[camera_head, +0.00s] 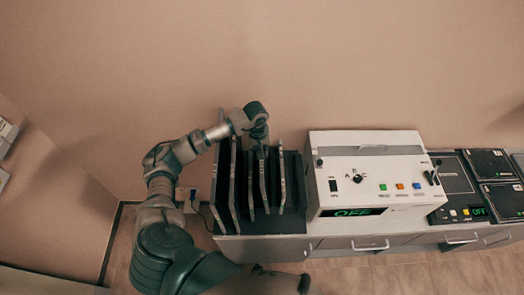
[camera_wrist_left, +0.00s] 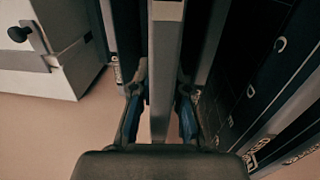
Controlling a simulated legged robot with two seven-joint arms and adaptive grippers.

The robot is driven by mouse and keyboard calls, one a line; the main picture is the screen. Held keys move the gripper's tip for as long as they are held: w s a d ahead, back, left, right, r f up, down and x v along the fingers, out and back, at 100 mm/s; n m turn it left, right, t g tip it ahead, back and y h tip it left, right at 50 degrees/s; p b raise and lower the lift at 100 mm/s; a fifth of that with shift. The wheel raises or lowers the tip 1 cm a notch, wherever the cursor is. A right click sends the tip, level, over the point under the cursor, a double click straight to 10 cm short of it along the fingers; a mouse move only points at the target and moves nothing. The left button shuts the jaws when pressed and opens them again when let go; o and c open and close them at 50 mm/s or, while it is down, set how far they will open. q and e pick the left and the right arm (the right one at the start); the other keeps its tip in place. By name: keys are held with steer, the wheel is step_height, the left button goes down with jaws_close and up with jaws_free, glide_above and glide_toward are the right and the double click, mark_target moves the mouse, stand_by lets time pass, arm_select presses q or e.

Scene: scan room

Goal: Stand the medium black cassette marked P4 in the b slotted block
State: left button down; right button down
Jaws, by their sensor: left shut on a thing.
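My left gripper (camera_head: 260,148) reaches over the slotted block from behind and is shut on the upper part of a thin, upright dark cassette (camera_head: 263,182) with a grey edge. In the left wrist view the edge of this cassette (camera_wrist_left: 165,75) runs between the two fingers (camera_wrist_left: 158,108). I cannot read a P4 mark on it. The dark slotted block (camera_head: 275,225) stands on the counter left of the white console; the cassette is among others there. Whether its lower edge sits in a slot is hidden. My right gripper is not in view.
Other upright cassettes (camera_head: 233,185) stand close on both sides of the held one. A white console (camera_head: 365,170) with an OFF display is just right of the block. Flat black cases (camera_head: 488,164) lie at the far right. The wall is close behind.

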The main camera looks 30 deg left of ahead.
arm_select(q)
steer(key=shift+r, duration=4.5)
